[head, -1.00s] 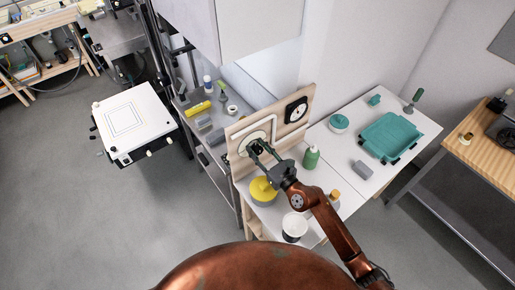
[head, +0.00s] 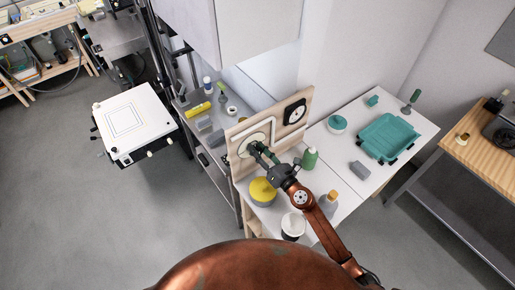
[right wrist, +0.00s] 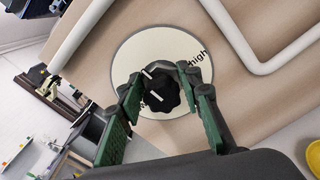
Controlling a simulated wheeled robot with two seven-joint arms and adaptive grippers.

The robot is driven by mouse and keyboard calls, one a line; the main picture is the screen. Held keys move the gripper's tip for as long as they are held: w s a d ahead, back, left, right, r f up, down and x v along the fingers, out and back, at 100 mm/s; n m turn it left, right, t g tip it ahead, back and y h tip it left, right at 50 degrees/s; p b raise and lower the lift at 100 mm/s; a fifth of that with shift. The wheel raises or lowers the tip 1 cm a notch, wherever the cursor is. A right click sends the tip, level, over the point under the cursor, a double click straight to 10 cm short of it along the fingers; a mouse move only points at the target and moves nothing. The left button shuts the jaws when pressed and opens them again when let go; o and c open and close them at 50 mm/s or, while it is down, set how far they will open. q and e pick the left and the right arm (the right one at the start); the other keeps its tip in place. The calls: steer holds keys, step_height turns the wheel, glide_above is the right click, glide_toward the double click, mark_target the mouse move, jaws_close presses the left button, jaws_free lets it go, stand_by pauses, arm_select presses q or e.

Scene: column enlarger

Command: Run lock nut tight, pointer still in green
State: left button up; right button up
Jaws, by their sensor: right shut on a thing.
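A black scalloped knob (right wrist: 158,94) with white marks sits at the middle of a round cream dial plate (right wrist: 128,58), where the word "high" can be read. The dial plate also shows on the upright wooden board in the head view (head: 244,146). My right gripper (right wrist: 165,86) is shut on the knob, one green-padded finger on each side; it also shows in the head view (head: 256,151). A black square gauge (head: 294,111) with a pale face is on the same board; its pointer and any green zone are too small to read. My left gripper is not in view.
A white pipe (right wrist: 232,40) runs along the wooden board (head: 279,131) beside the dial. Below stand a yellow-lidded pot (head: 262,191), a green bottle (head: 309,158) and a white cup (head: 293,225). A teal tray (head: 387,137) lies further right.

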steer(key=shift+m, duration=0.6)
steer(key=o, duration=1.2)
steer(key=shift+c, duration=0.2)
steer(key=shift+d, duration=0.1)
steer(key=v, duration=1.2)
steer(key=shift+f, duration=0.1)
